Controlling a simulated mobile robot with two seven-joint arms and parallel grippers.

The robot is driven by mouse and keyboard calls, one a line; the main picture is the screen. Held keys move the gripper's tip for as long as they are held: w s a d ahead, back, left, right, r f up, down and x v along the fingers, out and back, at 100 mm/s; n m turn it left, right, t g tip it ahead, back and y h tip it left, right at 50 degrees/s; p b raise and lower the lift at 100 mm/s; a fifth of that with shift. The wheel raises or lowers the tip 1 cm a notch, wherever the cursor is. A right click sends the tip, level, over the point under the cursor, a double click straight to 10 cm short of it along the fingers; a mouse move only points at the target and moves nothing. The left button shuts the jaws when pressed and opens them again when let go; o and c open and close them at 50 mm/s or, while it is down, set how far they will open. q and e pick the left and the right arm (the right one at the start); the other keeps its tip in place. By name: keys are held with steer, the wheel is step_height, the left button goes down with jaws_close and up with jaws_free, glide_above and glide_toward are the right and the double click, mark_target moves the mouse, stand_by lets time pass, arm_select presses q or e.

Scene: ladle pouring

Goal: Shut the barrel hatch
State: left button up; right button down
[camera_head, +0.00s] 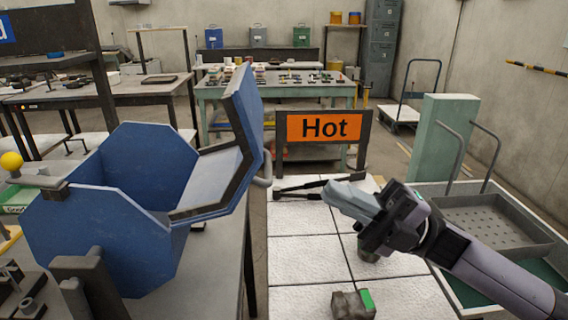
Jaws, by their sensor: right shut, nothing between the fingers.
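The blue octagonal barrel (100,240) stands on the bench at the left. Its hatch (243,125) is raised open at the barrel's right side, showing a pale inner face and a dark rim. A grey handle (263,170) sticks out at the hatch's right edge. My right gripper (335,195) comes in from the right over the white tiled table, shut and empty. It is apart from the hatch, to its right and lower in the picture. My left gripper is not in view.
An orange "Hot" sign (323,128) stands behind the white tiled table (305,255). A small grey-green block (353,304) lies at the table's front. A grey perforated tray (490,222) and a pale green box (441,140) are at the right.

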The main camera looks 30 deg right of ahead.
mark_target(261, 160)
steer(key=p+x, duration=0.2)
steer(key=x, duration=0.4)
steer(key=shift+w+a+r, duration=0.1)
steer(key=shift+a+r, duration=0.15)
steer(key=shift+r, duration=0.1)
steer(key=shift+p+x, duration=0.35)
steer(key=shift+x, duration=0.65)
steer(key=shift+f, duration=0.15)
